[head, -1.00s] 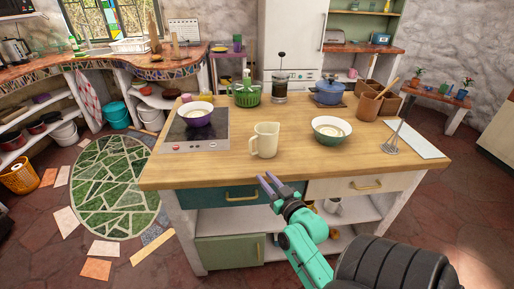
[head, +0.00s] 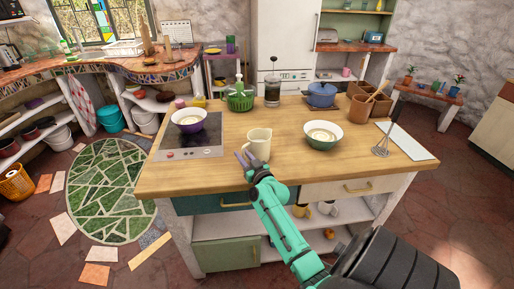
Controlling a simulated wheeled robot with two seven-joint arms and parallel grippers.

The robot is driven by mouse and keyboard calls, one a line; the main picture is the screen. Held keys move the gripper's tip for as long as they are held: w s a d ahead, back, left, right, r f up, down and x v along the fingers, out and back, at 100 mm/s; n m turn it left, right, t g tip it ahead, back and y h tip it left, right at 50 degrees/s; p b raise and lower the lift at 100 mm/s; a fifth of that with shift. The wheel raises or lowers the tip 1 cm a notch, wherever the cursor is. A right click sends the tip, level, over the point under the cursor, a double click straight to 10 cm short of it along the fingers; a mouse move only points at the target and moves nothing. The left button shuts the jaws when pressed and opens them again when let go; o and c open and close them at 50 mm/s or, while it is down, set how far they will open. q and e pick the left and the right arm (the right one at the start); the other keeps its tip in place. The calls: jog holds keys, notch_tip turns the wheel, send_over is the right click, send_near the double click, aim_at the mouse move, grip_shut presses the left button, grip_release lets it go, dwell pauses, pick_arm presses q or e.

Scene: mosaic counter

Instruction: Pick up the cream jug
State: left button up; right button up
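The cream jug (head: 259,145) stands upright on the wooden counter (head: 215,172) near its front edge, between the cooktop and a green bowl. My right gripper (head: 242,160) is at the jug's lower left side, its purple fingers pointing up and left over the counter edge. The fingers look parted, with nothing seen between them. I cannot tell whether a finger touches the jug. My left gripper is not in view.
A black cooktop (head: 198,141) with a purple bowl (head: 189,120) is left of the jug. A green bowl (head: 323,135) is right of it. Farther back stand a green basket (head: 240,100), a French press (head: 272,92) and a blue pot (head: 321,95).

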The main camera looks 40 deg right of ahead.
jog(key=shift+s+r, duration=0.1)
grip_shut()
dwell(1.0)
jog(key=shift+r, duration=0.1)
